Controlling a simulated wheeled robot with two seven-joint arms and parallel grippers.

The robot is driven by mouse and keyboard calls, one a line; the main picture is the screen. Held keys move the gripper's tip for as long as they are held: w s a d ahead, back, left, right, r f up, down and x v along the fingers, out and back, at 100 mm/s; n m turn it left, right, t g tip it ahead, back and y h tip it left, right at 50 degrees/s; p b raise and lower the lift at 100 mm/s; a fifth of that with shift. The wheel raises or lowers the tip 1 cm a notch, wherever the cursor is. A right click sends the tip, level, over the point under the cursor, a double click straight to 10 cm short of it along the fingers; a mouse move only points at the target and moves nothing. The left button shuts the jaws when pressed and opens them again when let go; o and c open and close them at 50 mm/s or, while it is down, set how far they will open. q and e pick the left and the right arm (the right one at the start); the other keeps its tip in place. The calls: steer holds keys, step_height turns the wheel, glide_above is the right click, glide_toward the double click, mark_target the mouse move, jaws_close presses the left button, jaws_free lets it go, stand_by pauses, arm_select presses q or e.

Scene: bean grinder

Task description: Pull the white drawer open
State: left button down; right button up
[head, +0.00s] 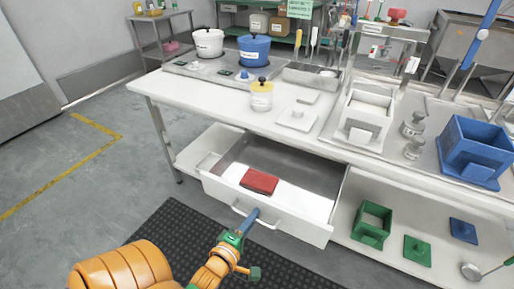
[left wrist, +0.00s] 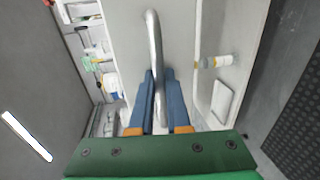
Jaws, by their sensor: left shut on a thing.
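The white drawer (head: 262,213) under the white table stands open toward me. A dark red box (head: 259,181) lies inside it. My left gripper (head: 251,218) is at the drawer's front, with its blue fingers shut on the metal handle (head: 240,208). In the left wrist view, the curved handle (left wrist: 153,40) runs between the two blue fingers of my left gripper (left wrist: 158,95). The drawer front (left wrist: 178,35) shows behind the handle. My right gripper is in neither view.
The table (head: 180,88) carries a white pot (head: 208,42), a blue pot (head: 254,50) and a yellow-white jar (head: 261,95). A green box (head: 372,224) stands on the lower shelf, right of the drawer. A black mat (head: 175,225) covers the floor before the drawer.

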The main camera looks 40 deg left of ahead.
arm_select(q)
steer(key=shift+s, duration=0.15)
steer(key=c, duration=1.2)
jaws_free()
steer(key=shift+d, duration=0.1)
steer(key=shift+o, duration=0.2)
steer(key=v, duration=0.7)
